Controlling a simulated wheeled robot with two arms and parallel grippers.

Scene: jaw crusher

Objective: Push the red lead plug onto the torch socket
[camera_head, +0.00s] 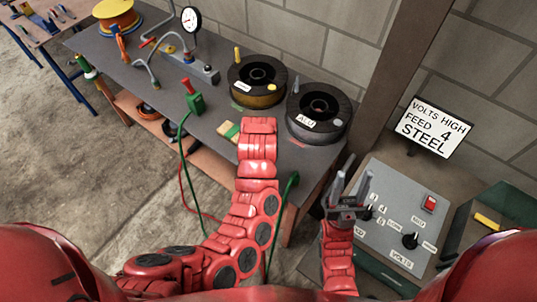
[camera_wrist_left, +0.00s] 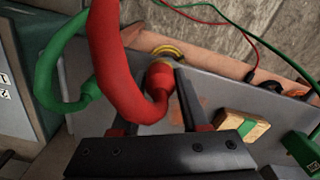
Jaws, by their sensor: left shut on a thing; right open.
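In the left wrist view, my left gripper (camera_wrist_left: 160,100) is shut on the red lead plug (camera_wrist_left: 159,78), whose thick red lead (camera_wrist_left: 108,55) loops up toward the camera. A brass-yellow ring (camera_wrist_left: 170,49) shows just beyond the plug's far end, near the bench edge. I cannot tell whether this ring is the torch socket or part of the plug, or whether plug and socket touch. In the head view my left forearm hides the left gripper and the plug. My right gripper (camera_head: 348,187) is open and empty beside the grey control box.
The grey bench (camera_head: 185,120) carries two dark spools (camera_head: 257,75), (camera_head: 338,112), a gauge (camera_head: 191,19) and a green-striped block (camera_head: 228,132). A red-and-green clamp (camera_head: 194,101) sits at its front edge. The control box (camera_head: 405,195) and a sign (camera_head: 434,127) stand right.

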